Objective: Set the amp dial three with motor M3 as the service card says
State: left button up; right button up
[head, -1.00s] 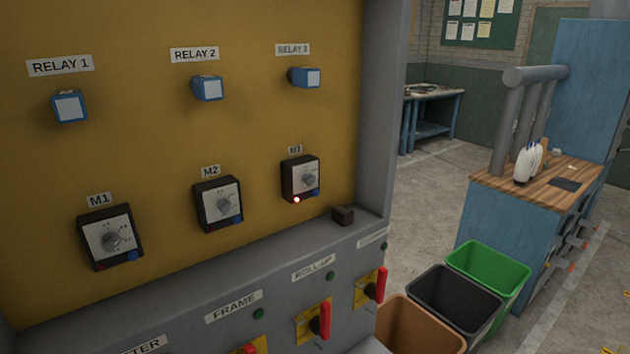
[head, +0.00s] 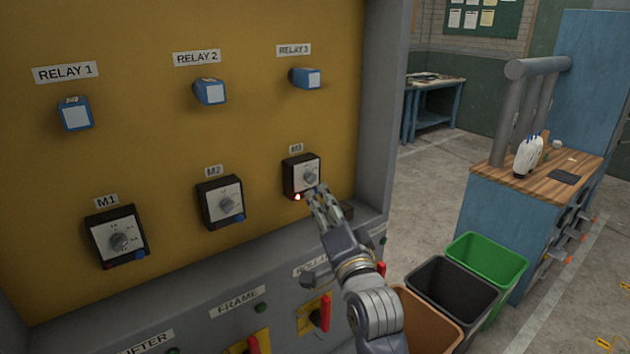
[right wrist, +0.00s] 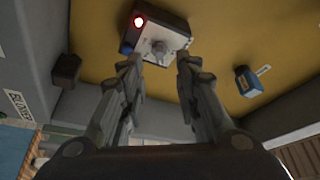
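The M3 amp dial (head: 310,177) is a dark box with a pale face and a grey knob, on the yellow panel under the M3 label (head: 296,148). A small light glows at its lower left corner. In the right wrist view the dial (right wrist: 156,45) shows beyond the fingers, its red light lit. My right gripper (head: 318,196) is just below and in front of the dial; in the wrist view its fingers (right wrist: 160,72) are apart with nothing between them, short of the knob. My left gripper is not in view. No service card can be made out.
The M1 dial (head: 118,238) and M2 dial (head: 221,203) sit to the left. Blue relays (head: 306,79) are above. A small dark block (right wrist: 66,70) is beside the dial. Red switch handles (head: 325,312) stick out below. Bins (head: 450,300) stand at the right.

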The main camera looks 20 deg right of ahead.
aim_at(313, 181)
jog(key=w, duration=0.2)
jog(key=w+p, duration=0.1)
jog(key=w, duration=0.1)
jog(key=w+r+p, duration=0.1)
jog(key=w, duration=0.1)
jog(key=shift+w, duration=0.2)
jog(key=shift+c, duration=0.2)
jog(key=shift+s, duration=0.1)
grip_shut()
